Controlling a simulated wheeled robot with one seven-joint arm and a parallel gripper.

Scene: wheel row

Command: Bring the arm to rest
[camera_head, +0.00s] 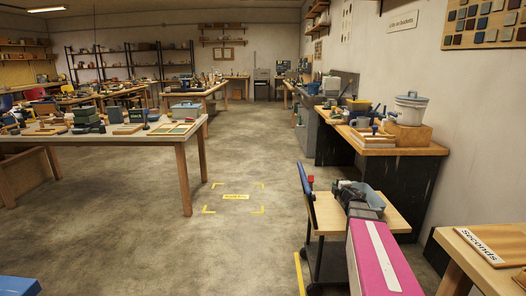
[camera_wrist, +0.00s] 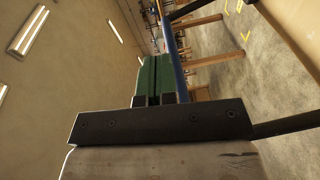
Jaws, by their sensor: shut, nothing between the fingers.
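My gripper (camera_wrist: 154,60) shows in the wrist view. Its two green-padded fingers lie side by side, shut, with nothing between them. The wrist picture is turned on its side, with the ceiling lights at the left and the floor at the right. The gripper points along the room, above the floor. In the head view I cannot clearly make out the fingers.
A "Seconds" table (camera_head: 505,250) is at the lower right. A worktable (camera_head: 160,141) stands left. The middle floor is clear.

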